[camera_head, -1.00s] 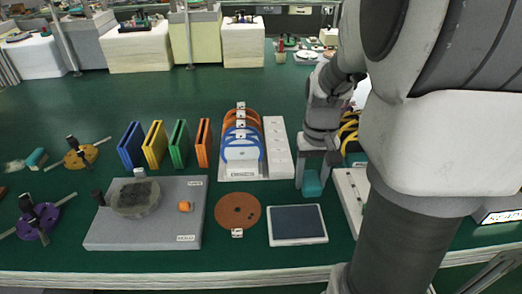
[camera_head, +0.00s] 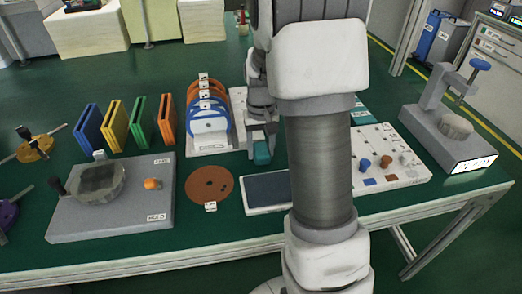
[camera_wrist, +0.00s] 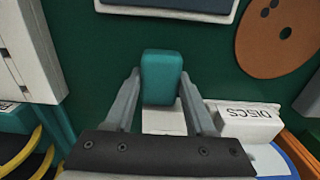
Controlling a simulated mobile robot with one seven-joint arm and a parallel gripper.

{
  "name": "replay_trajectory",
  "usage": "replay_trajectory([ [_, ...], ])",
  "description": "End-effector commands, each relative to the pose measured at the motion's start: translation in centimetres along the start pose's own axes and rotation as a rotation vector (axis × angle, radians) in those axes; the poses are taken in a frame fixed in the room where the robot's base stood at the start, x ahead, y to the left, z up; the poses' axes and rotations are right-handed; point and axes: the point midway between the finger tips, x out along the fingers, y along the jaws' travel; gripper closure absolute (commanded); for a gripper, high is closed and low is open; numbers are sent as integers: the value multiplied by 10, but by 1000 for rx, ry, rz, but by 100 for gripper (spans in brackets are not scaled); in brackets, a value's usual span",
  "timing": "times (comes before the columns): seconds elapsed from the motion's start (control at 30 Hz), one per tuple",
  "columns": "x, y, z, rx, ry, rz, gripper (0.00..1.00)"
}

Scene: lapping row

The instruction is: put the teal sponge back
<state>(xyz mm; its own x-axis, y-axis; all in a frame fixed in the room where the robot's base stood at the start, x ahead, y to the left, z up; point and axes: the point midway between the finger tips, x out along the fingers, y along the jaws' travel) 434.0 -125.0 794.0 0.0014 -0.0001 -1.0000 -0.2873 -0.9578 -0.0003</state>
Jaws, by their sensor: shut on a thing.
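The teal sponge (camera_head: 262,152) is a small block held between the two fingers of my gripper (camera_head: 262,138), behind the dark-topped tray and just right of the disc rack. In the wrist view the sponge (camera_wrist: 161,78) stands out between the finger pads of my gripper (camera_wrist: 160,85), with green table beyond it. A white block (camera_wrist: 164,121) shows just below the sponge in that view; whether they touch cannot be told. My arm hides part of the table right of the sponge in the head view.
The dark-topped tray (camera_head: 267,192) and brown disc (camera_head: 209,184) lie in front. The disc rack (camera_head: 208,143) stands left of my gripper. A white board with knobs (camera_head: 392,160) and a grey stand (camera_head: 455,125) are to the right. Bare green table separates the tray and rack.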

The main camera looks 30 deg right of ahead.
Motion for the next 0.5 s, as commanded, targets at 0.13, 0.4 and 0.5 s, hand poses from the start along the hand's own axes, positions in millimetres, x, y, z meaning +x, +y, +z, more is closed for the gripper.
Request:
replay_trajectory([
  [0.13, -1, 0, 0, 0, 1, 0, 90],
  [0.4, 2, 0, 0, 0, 0, 0, 22],
  [0.5, 2, 0, 0, 0, 0, 0, 15],
])
